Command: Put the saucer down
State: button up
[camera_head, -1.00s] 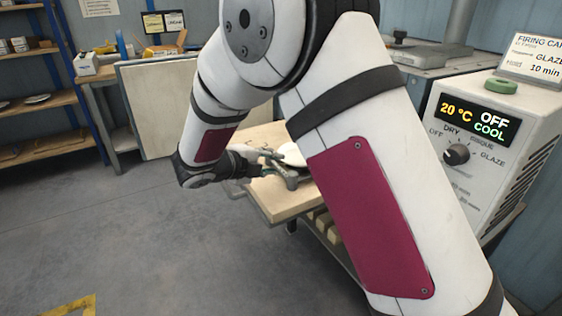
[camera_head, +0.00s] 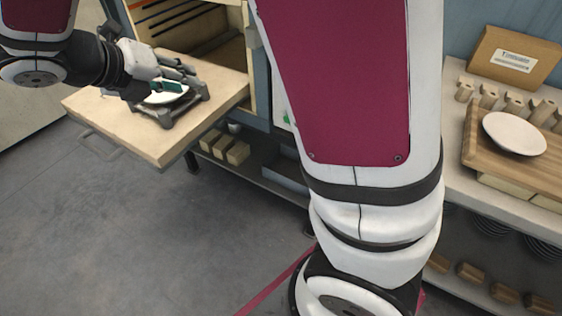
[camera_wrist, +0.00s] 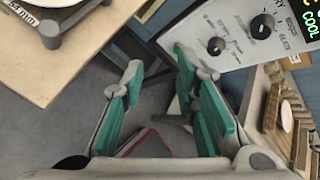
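My gripper (camera_head: 178,80) is over the pulled-out pale board at upper left in the head view. In the wrist view its teal-padded fingers (camera_wrist: 160,72) stand apart with nothing between them. A white saucer (camera_head: 163,93) sits on a dark grey stand (camera_head: 185,112) on that board, partly hidden by my gripper. The wrist view shows a white dish (camera_wrist: 60,2) in the stand (camera_wrist: 52,32) at top left, outside my fingers. Another white saucer (camera_head: 514,133) lies on a wooden board (camera_head: 482,152) at the right.
The pale board (camera_head: 110,122) juts out of a cabinet with an open front. A side table (camera_head: 453,85) at right carries several small wooden blocks (camera_head: 488,96) and a cardboard sign (camera_head: 514,56). A control panel (camera_wrist: 240,38) shows in the wrist view. The floor at lower left is clear.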

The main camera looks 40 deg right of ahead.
jog(key=s+d+r+m+g+y, duration=0.1)
jog(key=s+d+m+g+y, duration=0.15)
jog(key=s+m, duration=0.85)
jog(key=s+d+r+m+g+y, duration=0.1)
jog(key=s+d+m+y, duration=0.15)
jog(key=s+m, duration=0.8)
jog(key=s+a+f+m+t+y, duration=0.1)
jog(key=s+a+m+y, duration=0.3)
jog(key=s+m, duration=0.4)
jog(key=shift+a+f+m+t+y, duration=0.2)
jog(key=shift+a+m+t+y, duration=0.2)
jog(key=shift+m, duration=0.25)
jog(key=shift+s, duration=0.1)
notch_tip(320, 180, up, 13)
jog(key=t+p, duration=0.2)
jog(key=p, duration=0.9)
jog(key=shift+d, duration=0.25)
